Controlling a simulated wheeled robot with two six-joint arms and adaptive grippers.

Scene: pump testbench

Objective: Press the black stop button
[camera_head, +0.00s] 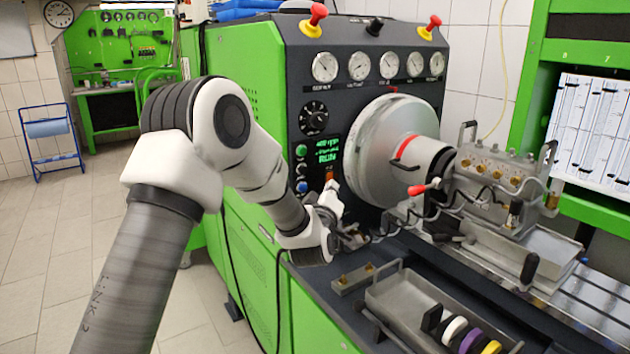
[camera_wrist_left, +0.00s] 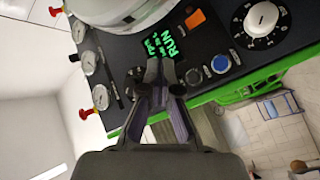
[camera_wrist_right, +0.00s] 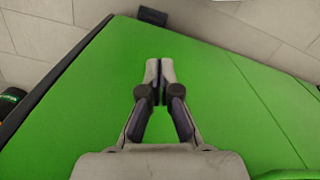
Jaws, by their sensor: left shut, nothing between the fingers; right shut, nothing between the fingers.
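My right gripper (camera_wrist_right: 153,68) is shut and empty.
A display reading RUN (camera_head: 327,150), an orange switch (camera_head: 329,176) and a dial (camera_head: 314,117) adjoin the buttons. A large silver drum (camera_head: 375,150) stands right of them. A metal tray (camera_head: 400,300) lies below. The right gripper faces a green panel (camera_wrist_right: 230,120).

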